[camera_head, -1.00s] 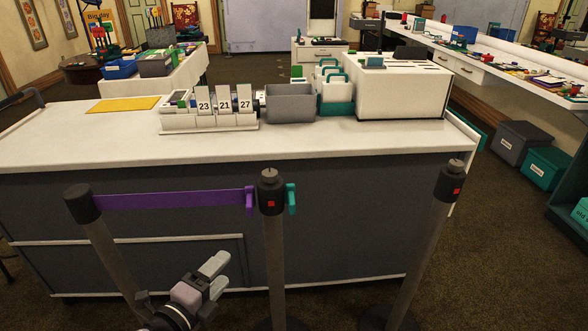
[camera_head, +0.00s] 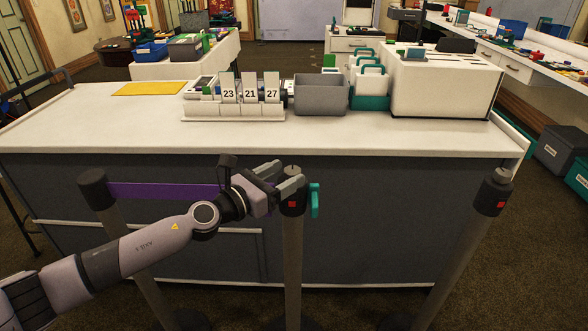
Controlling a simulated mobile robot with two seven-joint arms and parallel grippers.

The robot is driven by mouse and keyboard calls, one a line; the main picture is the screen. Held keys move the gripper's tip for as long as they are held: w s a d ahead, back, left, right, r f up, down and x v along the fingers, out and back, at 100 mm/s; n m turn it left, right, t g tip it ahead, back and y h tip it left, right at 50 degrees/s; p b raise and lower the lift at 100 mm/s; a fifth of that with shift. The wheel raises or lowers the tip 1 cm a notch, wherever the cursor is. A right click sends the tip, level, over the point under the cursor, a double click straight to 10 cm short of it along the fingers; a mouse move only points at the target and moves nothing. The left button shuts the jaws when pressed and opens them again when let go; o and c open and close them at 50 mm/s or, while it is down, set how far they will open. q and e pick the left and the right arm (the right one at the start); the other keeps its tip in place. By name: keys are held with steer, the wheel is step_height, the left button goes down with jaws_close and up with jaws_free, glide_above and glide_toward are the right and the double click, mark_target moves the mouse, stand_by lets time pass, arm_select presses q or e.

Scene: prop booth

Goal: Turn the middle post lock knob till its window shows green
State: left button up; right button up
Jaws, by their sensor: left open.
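The middle post (camera_head: 292,250) stands in front of the counter, with a dark head. A small grey lock knob (camera_head: 292,169) sits on top of the head, partly hidden by my gripper. The small window (camera_head: 292,205) on the head's front shows red. My left gripper (camera_head: 284,177) is open at the left side of the knob, its fingers pointing right at about knob height. One finger overlaps the head in the picture. I cannot tell whether a finger touches the knob. My right gripper is not in view.
A purple belt (camera_head: 160,190) runs from the left post (camera_head: 95,188) behind my arm. A teal clip (camera_head: 315,200) hangs at the middle post's right side. The right post (camera_head: 494,190) also shows red. The counter (camera_head: 330,138) behind holds number cards and bins.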

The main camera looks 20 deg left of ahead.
mark_target(286, 174)
arm_select(q)
steer(key=shift+x, duration=1.6)
